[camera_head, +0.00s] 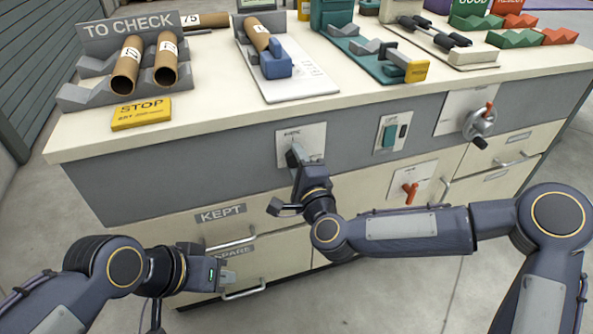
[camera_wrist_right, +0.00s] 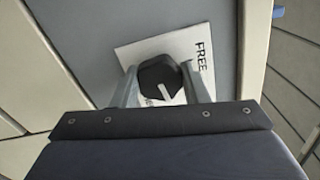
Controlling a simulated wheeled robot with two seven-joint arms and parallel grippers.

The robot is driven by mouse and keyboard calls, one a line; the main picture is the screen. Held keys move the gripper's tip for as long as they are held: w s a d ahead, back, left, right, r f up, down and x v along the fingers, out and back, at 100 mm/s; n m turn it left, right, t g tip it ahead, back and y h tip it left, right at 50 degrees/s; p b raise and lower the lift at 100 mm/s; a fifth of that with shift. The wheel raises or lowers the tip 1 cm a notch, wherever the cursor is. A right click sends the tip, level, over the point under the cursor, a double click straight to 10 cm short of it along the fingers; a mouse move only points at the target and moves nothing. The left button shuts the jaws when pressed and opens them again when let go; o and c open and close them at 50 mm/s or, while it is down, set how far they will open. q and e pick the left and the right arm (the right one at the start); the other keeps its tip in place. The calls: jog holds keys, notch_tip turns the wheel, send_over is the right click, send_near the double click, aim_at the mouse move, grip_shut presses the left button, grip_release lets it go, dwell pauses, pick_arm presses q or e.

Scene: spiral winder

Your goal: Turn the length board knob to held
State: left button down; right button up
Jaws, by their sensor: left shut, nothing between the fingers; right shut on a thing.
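The knob (camera_wrist_right: 158,74) is dark and faceted with a white pointer mark. It sits on a white plate (camera_head: 315,140) on the grey front panel of the bench. The word FREE shows on the plate (camera_wrist_right: 202,48) in the right wrist view; a second label is mostly hidden behind a finger. My right gripper (camera_head: 294,156) is shut on the knob, one finger on each side (camera_wrist_right: 163,85). My left gripper (camera_head: 226,264) is shut and empty, low in front of the SPARE drawer.
Right of the plate are a green switch (camera_head: 389,135), a crank wheel (camera_head: 480,122) and an orange handle (camera_head: 410,188). Drawer handles (camera_head: 231,244) stick out below. On the bench top are a yellow STOP block (camera_head: 141,113), tubes in a rack and several fixtures.

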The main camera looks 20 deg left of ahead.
jog(key=m+b, duration=0.3)
jog(key=m, duration=0.1)
jog(key=shift+f, duration=0.1)
jog(key=shift+w+d+m+b, duration=0.1)
jog(key=shift+m+b, duration=0.95)
jog(key=shift+m, duration=0.55)
jog(key=shift+r, duration=0.2)
jog(key=o, duration=1)
jog(key=shift+c, duration=0.2)
jog(key=p+v, duration=0.1)
jog(key=v, duration=0.7)
jog(key=shift+w, duration=0.1)
